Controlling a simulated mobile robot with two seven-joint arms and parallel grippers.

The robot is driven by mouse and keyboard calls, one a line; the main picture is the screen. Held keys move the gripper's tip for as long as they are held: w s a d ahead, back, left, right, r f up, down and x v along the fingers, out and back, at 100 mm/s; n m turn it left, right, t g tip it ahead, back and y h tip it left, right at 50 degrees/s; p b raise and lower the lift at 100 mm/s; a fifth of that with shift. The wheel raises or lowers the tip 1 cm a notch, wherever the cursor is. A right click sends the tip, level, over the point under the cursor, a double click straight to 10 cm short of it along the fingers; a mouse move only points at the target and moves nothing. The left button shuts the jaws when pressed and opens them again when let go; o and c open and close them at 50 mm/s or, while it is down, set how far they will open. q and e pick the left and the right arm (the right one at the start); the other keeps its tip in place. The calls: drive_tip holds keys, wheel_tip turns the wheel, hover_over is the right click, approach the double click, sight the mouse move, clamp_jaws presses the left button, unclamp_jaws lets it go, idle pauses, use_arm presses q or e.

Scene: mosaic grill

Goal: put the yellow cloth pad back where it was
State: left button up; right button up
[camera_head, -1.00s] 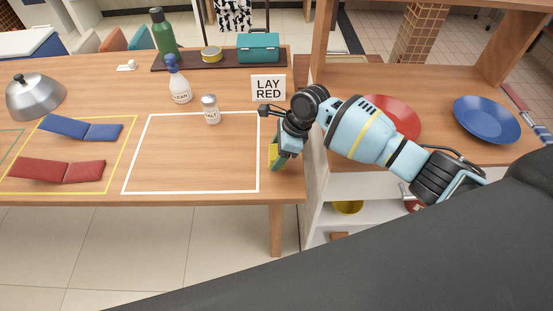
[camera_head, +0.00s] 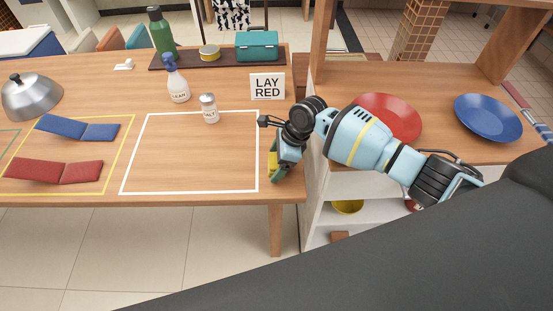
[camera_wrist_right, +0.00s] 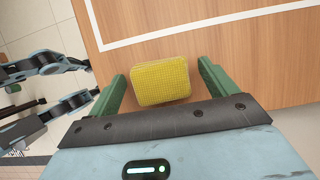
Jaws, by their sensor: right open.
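The yellow cloth pad (camera_wrist_right: 160,80) lies on the wooden table outside the white outline, between that outline and the table's right edge. In the head view the pad (camera_head: 272,164) is partly hidden by my right gripper (camera_head: 275,168). In the right wrist view the two green fingers of my right gripper (camera_wrist_right: 161,72) stand apart, one on each side of the pad, with a small gap visible at the right finger. Whether the left finger touches the pad is unclear.
The white outline (camera_head: 188,114) encloses a mostly bare area with a salt shaker (camera_head: 209,108) at its back edge. A "LAY RED" sign (camera_head: 267,86) stands behind it. Red (camera_head: 80,172) and blue (camera_head: 78,129) folded pieces lie left. A shelf with red (camera_head: 388,117) and blue plates (camera_head: 488,117) stands right.

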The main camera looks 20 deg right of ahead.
drive_tip(key=shift+r, duration=0.1)
use_arm(q)
drive_tip(key=r, duration=0.1)
drive_tip(key=w+r+p, duration=0.2)
drive_tip(key=shift+a+t, duration=0.25)
drive_tip(key=shift+t, duration=0.15)
use_arm(e)
drive_tip(key=v, duration=1.2)
